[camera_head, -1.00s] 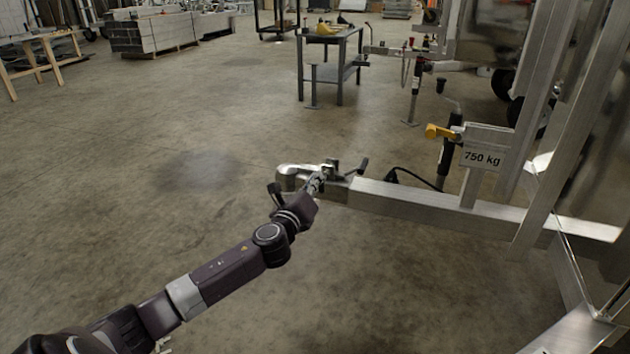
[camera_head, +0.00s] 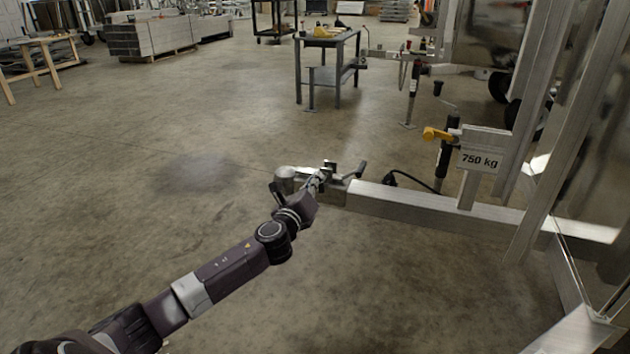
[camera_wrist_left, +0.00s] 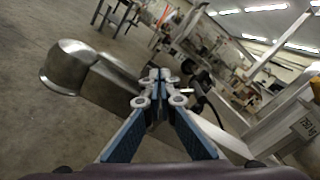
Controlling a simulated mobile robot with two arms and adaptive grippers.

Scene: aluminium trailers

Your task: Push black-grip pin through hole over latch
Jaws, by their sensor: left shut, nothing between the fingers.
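The trailer coupler (camera_head: 286,178) sits at the end of the aluminium drawbar (camera_head: 420,203); its rounded metal head shows at the left in the left wrist view (camera_wrist_left: 68,66). A latch handle (camera_head: 353,171) stands up behind the coupler. My left gripper (camera_head: 322,180) is at the coupler, in front of the latch. In the left wrist view its fingers (camera_wrist_left: 160,82) are together, with nothing between them. Whether the fingertips touch the coupler or latch, I cannot tell. The black-grip pin and its hole cannot be made out; the gripper hides part of the latch. My right gripper is not in view.
A black cable (camera_head: 415,183) loops behind the drawbar. A workbench (camera_head: 326,62) stands farther back. The floor to the left is clear.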

